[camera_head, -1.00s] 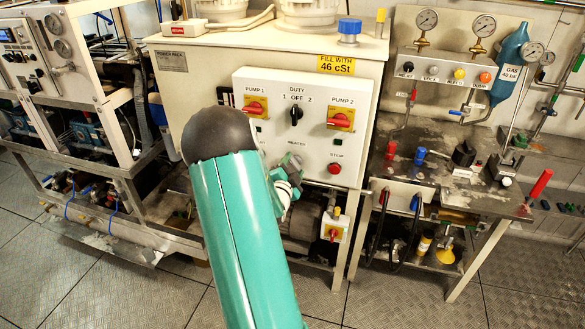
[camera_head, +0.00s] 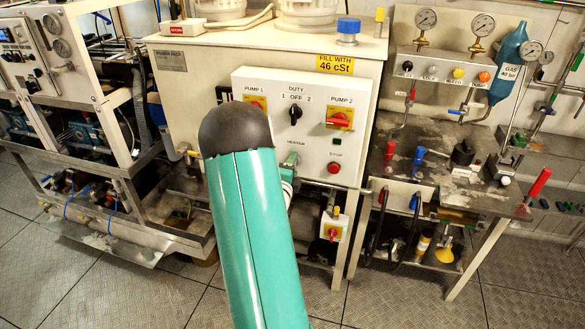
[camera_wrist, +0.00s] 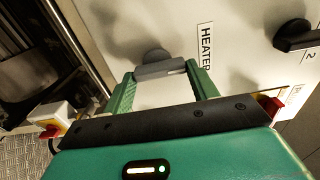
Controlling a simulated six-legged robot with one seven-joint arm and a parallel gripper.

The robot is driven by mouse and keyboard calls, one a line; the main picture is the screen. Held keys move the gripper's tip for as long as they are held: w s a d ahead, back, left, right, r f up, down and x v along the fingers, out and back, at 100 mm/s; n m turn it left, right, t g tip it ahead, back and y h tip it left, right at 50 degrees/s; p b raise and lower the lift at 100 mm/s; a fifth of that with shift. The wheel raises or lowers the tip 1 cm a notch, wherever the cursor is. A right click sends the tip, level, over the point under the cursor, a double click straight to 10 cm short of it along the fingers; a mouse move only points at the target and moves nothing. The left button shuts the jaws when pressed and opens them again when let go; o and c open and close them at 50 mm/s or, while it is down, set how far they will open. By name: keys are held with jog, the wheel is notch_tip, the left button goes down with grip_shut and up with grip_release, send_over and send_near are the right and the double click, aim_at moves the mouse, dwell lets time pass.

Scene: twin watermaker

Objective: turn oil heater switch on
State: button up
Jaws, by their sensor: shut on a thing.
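The oil heater switch (camera_wrist: 153,63) is a grey knob with a bar handle on the pale panel, beside the HEATER label (camera_wrist: 206,46) in the wrist view. The bar lies across the picture with a pale mark near its right end. My gripper (camera_wrist: 160,70) has its two green fingers at the two ends of the bar, shut on it.
The black duty selector (camera_head: 295,114), pump 2 switch (camera_head: 340,119) and red stop button (camera_head: 334,168) share the panel. A red and yellow switch (camera_head: 333,231) sits below it. A metal bench (camera_head: 465,195) stands right; a framed rack (camera_head: 105,95) stands left.

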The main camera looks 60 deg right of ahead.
dwell(0.3)
jog(key=o, duration=1)
jog(key=shift+a, duration=0.1)
jog(key=s+a, duration=0.2)
jog(key=a, duration=1.1)
jog(key=shift+a, duration=0.25)
